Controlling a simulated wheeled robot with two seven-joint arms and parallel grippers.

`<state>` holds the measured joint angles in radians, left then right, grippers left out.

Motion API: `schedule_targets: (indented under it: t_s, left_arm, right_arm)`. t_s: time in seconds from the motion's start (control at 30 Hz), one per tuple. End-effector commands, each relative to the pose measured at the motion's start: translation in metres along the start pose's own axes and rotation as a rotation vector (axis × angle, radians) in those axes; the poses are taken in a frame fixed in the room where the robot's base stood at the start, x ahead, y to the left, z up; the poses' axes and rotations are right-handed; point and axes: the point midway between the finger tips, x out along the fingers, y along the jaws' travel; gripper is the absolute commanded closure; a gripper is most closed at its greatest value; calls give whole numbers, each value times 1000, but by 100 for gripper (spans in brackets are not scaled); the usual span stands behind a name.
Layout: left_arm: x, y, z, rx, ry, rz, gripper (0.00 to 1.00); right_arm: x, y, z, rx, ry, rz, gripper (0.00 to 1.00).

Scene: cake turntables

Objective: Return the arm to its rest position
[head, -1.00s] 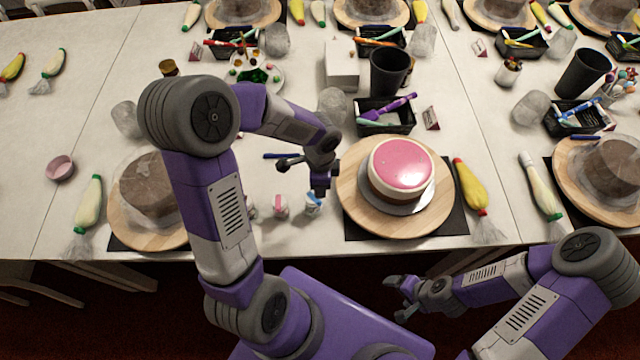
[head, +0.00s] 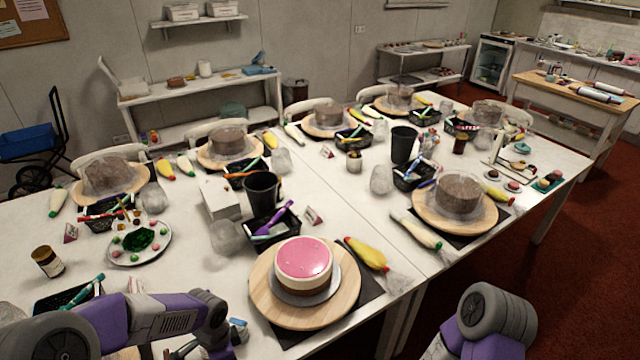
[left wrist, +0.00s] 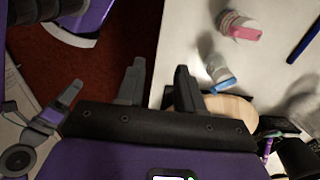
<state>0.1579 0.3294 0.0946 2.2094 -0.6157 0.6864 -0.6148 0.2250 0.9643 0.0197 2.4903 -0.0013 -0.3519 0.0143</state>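My left arm (head: 165,318) reaches in low at the left front of the table in the head view. In the left wrist view my left gripper (left wrist: 158,68) has its two fingers apart, with nothing between them, over the table's front edge. My right arm (head: 485,320) shows only its upper part at the bottom right of the head view, off the table. What appears to be my right gripper (left wrist: 42,100) is at the left of the wrist view, fingers apart and empty. A pink-topped cake (head: 304,262) stands on a wooden turntable (head: 262,295), clear of both grippers.
A yellow piping bag (head: 367,254) lies right of the turntable. A black tray (head: 270,236) and black cup (head: 262,190) stand behind it. Small bottles, one pink-capped (left wrist: 240,28) and one blue-capped (left wrist: 220,75), stand near my left gripper. Red floor (head: 560,260) is open at right.

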Motion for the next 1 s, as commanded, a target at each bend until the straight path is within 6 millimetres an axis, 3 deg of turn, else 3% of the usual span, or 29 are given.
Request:
schedule_targets:
  t_s: [0.37,0.53,0.7,0.83,1.0]
  left_arm:
    - [85,58,-47,-370,176,190,63]
    - [130,94,-63,-667,223,286,63]
    - [175,131,-64,-1030,218,340,63]
    - [193,144,-58,-1202,202,335,63]
    - [199,148,-54,-1262,197,327,63]
  right_arm:
    - [3,1,0,0,1,0,18]
    - [4,2,0,0,-1,0,18]
    - [6,2,0,0,0,0,18]
    - [7,2,0,0,0,0,18]
    - [7,2,0,0,-1,0,18]
